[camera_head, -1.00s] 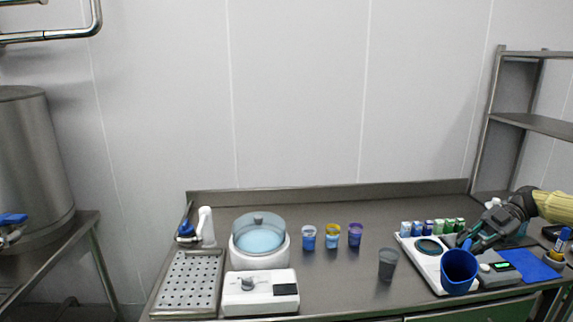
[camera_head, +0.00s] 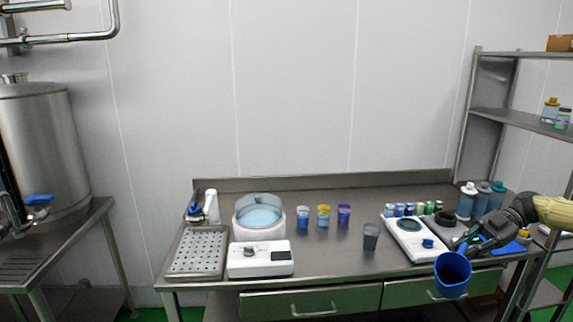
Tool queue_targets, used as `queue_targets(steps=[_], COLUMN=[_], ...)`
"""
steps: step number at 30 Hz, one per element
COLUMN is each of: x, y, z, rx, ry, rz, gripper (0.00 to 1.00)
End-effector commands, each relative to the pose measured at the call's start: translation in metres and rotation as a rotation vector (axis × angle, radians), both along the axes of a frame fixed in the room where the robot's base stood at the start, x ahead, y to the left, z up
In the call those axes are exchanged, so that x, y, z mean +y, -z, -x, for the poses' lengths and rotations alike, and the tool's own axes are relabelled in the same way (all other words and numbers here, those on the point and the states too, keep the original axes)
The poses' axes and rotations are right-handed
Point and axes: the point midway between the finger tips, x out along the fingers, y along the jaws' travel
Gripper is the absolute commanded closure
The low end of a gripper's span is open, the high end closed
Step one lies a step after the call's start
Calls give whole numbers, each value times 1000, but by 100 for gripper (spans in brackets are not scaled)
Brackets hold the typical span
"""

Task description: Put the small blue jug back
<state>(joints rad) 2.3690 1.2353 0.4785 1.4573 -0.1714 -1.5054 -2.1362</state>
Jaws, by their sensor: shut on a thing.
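The small blue jug (camera_head: 453,276) is in front of the table's front edge at the lower right, its open mouth facing up and towards me. My gripper (camera_head: 462,248) is shut on it, at its far side near the rim; the exact contact is partly hidden. A white tray (camera_head: 426,255) lies on the table just behind and left of the jug. It carries a dark round ring (camera_head: 408,225) and a small blue object (camera_head: 428,243).
A grey cup (camera_head: 371,236) stands left of the tray. Bottles (camera_head: 467,200) stand behind my gripper. A white machine with a clear bowl (camera_head: 259,216) and a perforated drain tray (camera_head: 198,251) are at left. The table's middle front is clear.

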Motion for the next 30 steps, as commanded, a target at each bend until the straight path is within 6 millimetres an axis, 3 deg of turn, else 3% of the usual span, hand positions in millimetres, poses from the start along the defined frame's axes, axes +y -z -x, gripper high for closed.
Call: queue_targets(steps=[13, 30], x=[38, 127], y=[29, 99], z=[9, 25], rx=[-2, -1], ry=[176, 597], rz=[-5, -6], gripper=[100, 100])
